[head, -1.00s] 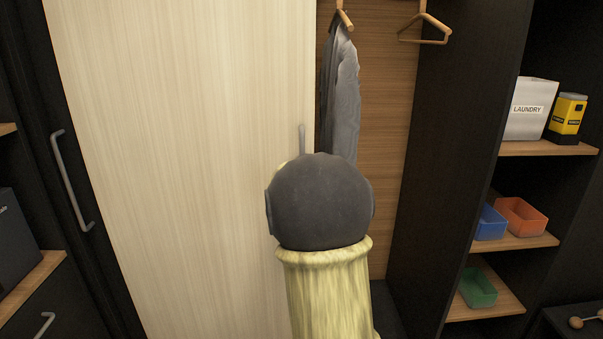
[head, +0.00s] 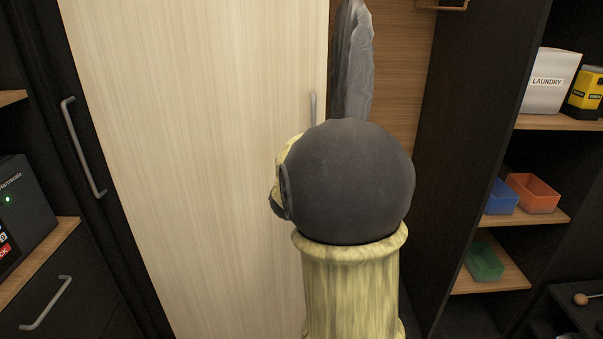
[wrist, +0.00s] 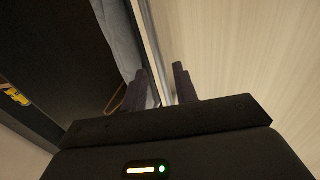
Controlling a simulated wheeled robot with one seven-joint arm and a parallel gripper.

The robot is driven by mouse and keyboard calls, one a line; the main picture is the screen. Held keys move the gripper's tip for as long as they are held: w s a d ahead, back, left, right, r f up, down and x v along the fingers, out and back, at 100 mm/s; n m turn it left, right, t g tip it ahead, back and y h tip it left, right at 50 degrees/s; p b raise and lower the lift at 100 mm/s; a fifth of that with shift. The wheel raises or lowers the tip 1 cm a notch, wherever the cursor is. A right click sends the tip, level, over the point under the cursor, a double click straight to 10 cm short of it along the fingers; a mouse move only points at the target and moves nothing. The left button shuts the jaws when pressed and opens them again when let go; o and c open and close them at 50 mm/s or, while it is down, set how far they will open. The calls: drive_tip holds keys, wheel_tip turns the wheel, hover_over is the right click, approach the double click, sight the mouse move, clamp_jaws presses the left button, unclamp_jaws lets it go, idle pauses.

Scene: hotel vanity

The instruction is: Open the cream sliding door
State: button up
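The cream sliding door (head: 200,130) fills the left and middle of the head view, with an open gap to its right. Its grey vertical bar handle (head: 313,107) is near the right edge, the lower part hidden behind my arm. In the wrist view the cream door (wrist: 240,50) is on the right, its edge strip running down towards my fingers. My gripper (wrist: 162,88) is open, its two dark fingers apart at the door's edge. I cannot tell whether the handle is between them. The head view hides my gripper behind my arm.
A grey garment (head: 353,60) hangs in the gap right of the door. Shelves on the right hold a laundry box (head: 550,80), a yellow container (head: 586,93), and blue (head: 502,198), orange (head: 533,192) and green (head: 485,262) bins. A dark cabinet with another handle (head: 82,148) is left.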

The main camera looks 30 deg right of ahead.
drive_tip(key=v, duration=1.1)
drive_tip(key=shift+s+a, duration=0.15)
drive_tip(key=shift+s, duration=0.05)
drive_tip(key=w+a+f+n+g+y, duration=0.1)
drive_tip(key=a+f+n+g+y, duration=0.1)
drive_tip(key=a+f+n+y, duration=0.65)
drive_tip(key=s+a+f+g+y, duration=0.2)
drive_tip(key=s+a+f+g, duration=0.3)
drive_tip(key=f, duration=0.3)
drive_tip(key=s+a+f+g+y, duration=0.2)
drive_tip(key=s+a+f+g, duration=0.15)
drive_tip(key=s+f, duration=0.4)
drive_tip(key=w+p+v, duration=0.1)
drive_tip(key=p+v, duration=0.6)
drive_tip(key=p, duration=0.1)
drive_tip(key=w+r+p+v, duration=0.1)
drive_tip(key=w+p+v, duration=0.1)
drive_tip(key=p+v, duration=0.5)
drive_tip(key=shift+w+a+r+p, duration=0.15)
drive_tip(key=shift+a+r+p, duration=0.25)
drive_tip(key=shift+a+r, duration=0.15)
